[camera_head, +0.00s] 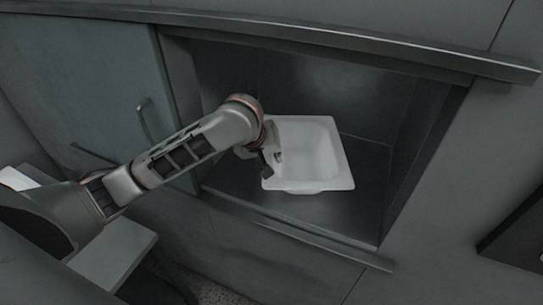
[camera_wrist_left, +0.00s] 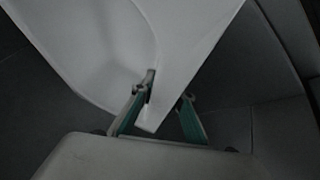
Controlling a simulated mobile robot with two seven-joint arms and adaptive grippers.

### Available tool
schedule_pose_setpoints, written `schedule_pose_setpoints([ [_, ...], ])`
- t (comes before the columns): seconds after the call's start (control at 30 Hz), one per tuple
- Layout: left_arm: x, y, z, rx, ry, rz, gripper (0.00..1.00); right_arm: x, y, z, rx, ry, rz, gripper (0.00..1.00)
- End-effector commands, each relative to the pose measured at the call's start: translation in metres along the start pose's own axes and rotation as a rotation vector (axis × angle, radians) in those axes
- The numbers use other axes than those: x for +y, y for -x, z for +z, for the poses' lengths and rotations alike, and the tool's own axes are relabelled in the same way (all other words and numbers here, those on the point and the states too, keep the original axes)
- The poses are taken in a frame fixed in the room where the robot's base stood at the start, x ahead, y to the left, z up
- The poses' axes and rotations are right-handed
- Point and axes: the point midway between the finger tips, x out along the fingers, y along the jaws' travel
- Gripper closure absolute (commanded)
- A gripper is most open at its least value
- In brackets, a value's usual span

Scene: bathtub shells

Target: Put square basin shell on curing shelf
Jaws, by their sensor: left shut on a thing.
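The square basin shell (camera_head: 313,158) is white with a shallow bowl and a flat rim. In the head view it is inside an open recess, over the dark floor of the curing shelf (camera_head: 353,220). I cannot tell whether it touches that floor. My left gripper (camera_head: 270,165) reaches in from the left and is shut on the shell's left rim. In the left wrist view the fingers (camera_wrist_left: 160,112) stand either side of the shell's white edge (camera_wrist_left: 185,45). The gripper partly hides the shell's left side. My right gripper is not in view.
A greenish sliding door (camera_head: 95,75) with a handle (camera_head: 146,120) stands left of the opening. A rail (camera_head: 300,38) runs above it and a ledge (camera_head: 300,234) along its front. Free floor shows right of the shell. A grey surface (camera_head: 115,250) is at lower left.

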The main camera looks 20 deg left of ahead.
Motion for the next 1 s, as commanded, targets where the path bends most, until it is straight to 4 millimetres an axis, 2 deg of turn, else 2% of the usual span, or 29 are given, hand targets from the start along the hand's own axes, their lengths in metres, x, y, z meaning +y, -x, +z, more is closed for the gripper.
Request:
schedule_pose_setpoints([
  [0.03, -0.001, -0.001, 0.0, 0.0, 0.0, -0.001, 0.84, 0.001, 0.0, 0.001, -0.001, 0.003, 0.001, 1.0],
  [0.1, -0.001, -0.001, 0.0, 0.0, 0.0, -0.001, 0.66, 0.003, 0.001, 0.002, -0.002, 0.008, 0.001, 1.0],
  [0.43, 0.0, 0.0, 0.0, 0.0, 0.0, -0.001, 0.65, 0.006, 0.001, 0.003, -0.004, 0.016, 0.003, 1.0],
  [0.57, 0.0, 0.007, -0.002, 0.003, 0.0, -0.001, 0.65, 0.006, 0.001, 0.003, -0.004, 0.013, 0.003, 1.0],
  [0.67, 0.0, 0.021, -0.002, 0.003, -0.001, 0.0, 0.65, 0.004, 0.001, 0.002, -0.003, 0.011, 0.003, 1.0],
  [1.0, 0.0, 0.092, -0.003, 0.007, -0.004, 0.0, 0.65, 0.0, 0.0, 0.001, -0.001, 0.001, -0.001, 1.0],
])
